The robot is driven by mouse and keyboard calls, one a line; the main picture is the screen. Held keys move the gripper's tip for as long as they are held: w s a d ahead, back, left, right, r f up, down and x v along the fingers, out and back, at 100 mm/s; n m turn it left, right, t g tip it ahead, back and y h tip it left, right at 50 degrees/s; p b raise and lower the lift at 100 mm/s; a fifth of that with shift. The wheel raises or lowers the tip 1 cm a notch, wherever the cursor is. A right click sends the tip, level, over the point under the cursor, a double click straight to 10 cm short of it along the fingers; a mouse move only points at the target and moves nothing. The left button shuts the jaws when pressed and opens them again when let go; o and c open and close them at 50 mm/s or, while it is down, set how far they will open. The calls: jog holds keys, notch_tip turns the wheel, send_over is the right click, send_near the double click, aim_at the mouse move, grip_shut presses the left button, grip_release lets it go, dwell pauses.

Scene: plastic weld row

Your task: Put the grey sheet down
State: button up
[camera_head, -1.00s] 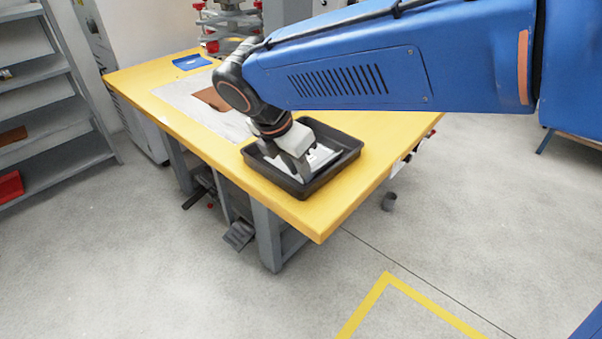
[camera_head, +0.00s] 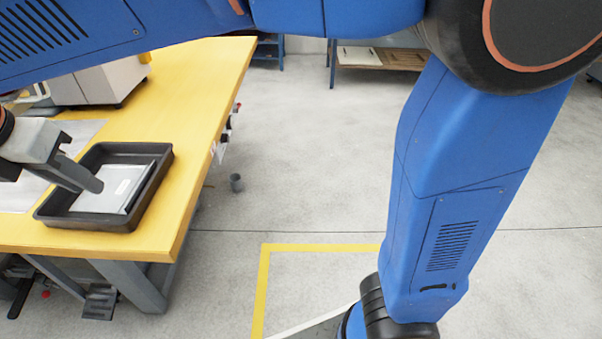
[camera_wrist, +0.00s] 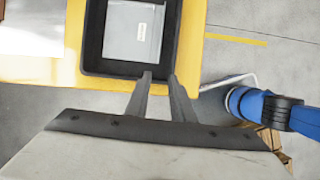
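The grey sheet (camera_head: 112,190) lies in the black tray (camera_head: 150,190) on the yellow table, with a small white label on it. In the wrist view the sheet (camera_wrist: 132,30) lies inside the tray (camera_wrist: 92,45), beyond my fingertips. My gripper (camera_wrist: 160,76) has its two fingers apart, with nothing seen between them. In the head view it reaches over the tray's left side, and one finger overlaps the sheet's edge in the picture. I cannot tell whether that finger touches the sheet.
The yellow table (camera_head: 205,120) is clear to the right of the tray. A pale mat (camera_head: 25,195) lies left of it. A grey machine (camera_head: 105,82) stands at the back. Open floor with yellow tape (camera_head: 320,247) lies to the right.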

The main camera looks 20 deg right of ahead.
jog(key=w+d+f+m+g+y, duration=0.1)
jog(key=w+d+m, duration=0.2)
jog(key=d+m, duration=0.75)
jog(key=w+d+f+m, duration=0.2)
jog(key=d+m, duration=0.1)
jog(key=d, duration=1.5)
jog(key=s+d+f+m+t, duration=0.1)
jog(key=s+d+f+m, duration=0.4)
jog(key=d+m, duration=0.3)
jog(key=s+d+f+m, duration=0.5)
jog(key=d+m, duration=0.4)
jog(key=d, duration=0.3)
jog(key=shift+s+f+t+y, duration=0.2)
jog(key=shift+s+t+y, duration=0.2)
jog(key=shift+s, duration=0.5)
jog(key=shift+m, duration=0.25)
